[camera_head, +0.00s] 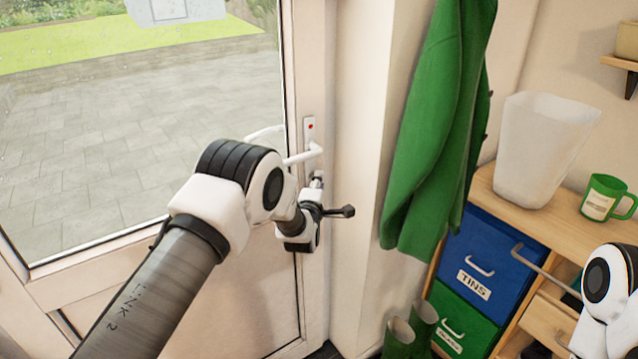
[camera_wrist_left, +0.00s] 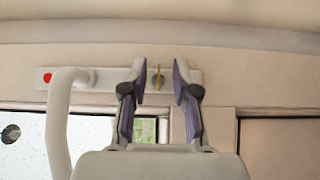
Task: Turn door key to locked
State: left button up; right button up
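The white door (camera_head: 255,300) has a white lever handle (camera_head: 303,156) on a pale lock plate (camera_head: 310,133) with a red mark. In the left wrist view the lock plate (camera_wrist_left: 105,78) runs sideways, with the red mark (camera_wrist_left: 47,77) and handle (camera_wrist_left: 62,115) at left. A thin brass key (camera_wrist_left: 158,79) stands out of the plate, seen nearly edge-on. My left gripper (camera_wrist_left: 159,66) is open, its two fingers on either side of the key with gaps. In the head view my left gripper (camera_head: 317,180) is at the plate below the handle and hides the key.
A green coat (camera_head: 435,130) hangs right of the door frame, with green boots (camera_head: 405,335) below. A wooden cabinet (camera_head: 490,190) with blue and green drawers carries a white bin (camera_head: 540,150) and green mug (camera_head: 605,197). My right arm shows at the right edge.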

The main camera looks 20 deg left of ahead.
pick_arm(q)
jog(key=shift+s+a, duration=0.15)
jog(key=shift+a, duration=0.05)
grip_shut()
jog(key=shift+r, duration=0.1)
